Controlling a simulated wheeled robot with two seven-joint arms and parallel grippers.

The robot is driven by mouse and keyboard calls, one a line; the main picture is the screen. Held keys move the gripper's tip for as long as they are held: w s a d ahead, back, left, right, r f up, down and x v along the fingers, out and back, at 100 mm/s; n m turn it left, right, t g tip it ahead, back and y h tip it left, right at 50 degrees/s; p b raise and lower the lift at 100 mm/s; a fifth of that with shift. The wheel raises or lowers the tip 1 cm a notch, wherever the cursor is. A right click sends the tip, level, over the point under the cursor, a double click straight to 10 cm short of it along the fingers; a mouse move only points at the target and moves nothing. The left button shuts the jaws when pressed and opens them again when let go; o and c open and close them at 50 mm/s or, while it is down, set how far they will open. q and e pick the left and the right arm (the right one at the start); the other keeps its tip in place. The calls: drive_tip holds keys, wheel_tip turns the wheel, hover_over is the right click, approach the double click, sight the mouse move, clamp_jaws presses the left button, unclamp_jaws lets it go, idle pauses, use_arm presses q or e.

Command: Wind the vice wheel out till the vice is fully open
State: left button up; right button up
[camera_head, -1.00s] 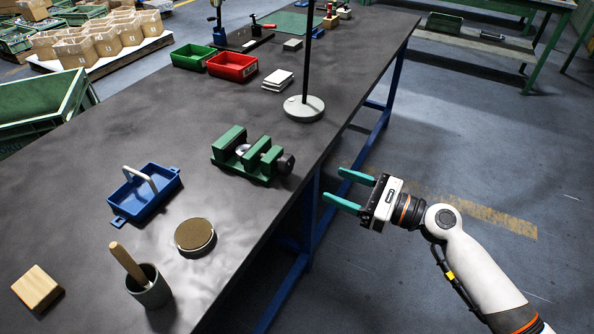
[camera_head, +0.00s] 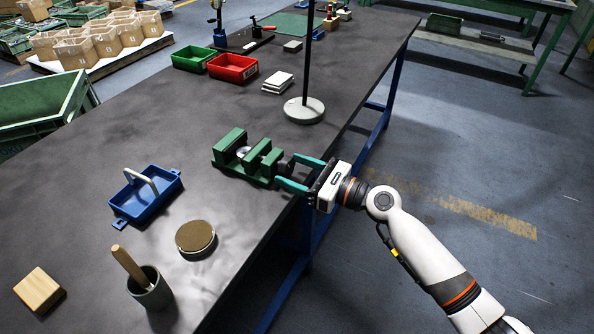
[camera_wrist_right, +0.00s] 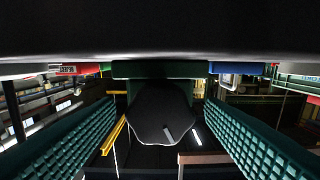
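The green vice (camera_head: 230,150) stands near the bench's front edge, with a gap between its jaws where a round silvery part (camera_head: 243,152) shows. Its dark wheel (camera_head: 284,165) is on the side facing my right arm. My right gripper (camera_head: 289,170) has its teal fingers on either side of the wheel. In the right wrist view the dark wheel (camera_wrist_right: 163,108) is between the ribbed fingers, with a visible gap on each side, so the gripper is open. The green vice body (camera_wrist_right: 160,69) shows behind it. My left gripper is not in view.
A lamp-like stand with a round base (camera_head: 304,110) is behind the vice. A blue tray (camera_head: 168,203), a round brown-topped tin (camera_head: 196,237), a grey cup (camera_head: 152,292) and a wooden block (camera_head: 38,289) lie to the left. The bench (camera_head: 240,205) is bare just in front of the vice.

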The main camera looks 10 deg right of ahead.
drive_tip(key=c, duration=0.9)
drive_tip(key=shift+n, duration=0.3)
drive_tip(key=n, duration=0.2)
drive_tip(key=shift+f+n+b, duration=0.1)
drive_tip(key=shift+n+b, duration=0.2)
drive_tip(key=shift+n, duration=0.7)
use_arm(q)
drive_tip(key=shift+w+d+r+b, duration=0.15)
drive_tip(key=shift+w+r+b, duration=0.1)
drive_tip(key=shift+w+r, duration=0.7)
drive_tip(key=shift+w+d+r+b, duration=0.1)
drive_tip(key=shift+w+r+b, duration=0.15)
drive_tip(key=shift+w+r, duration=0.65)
use_arm(e)
drive_tip(key=shift+n, duration=1.2)
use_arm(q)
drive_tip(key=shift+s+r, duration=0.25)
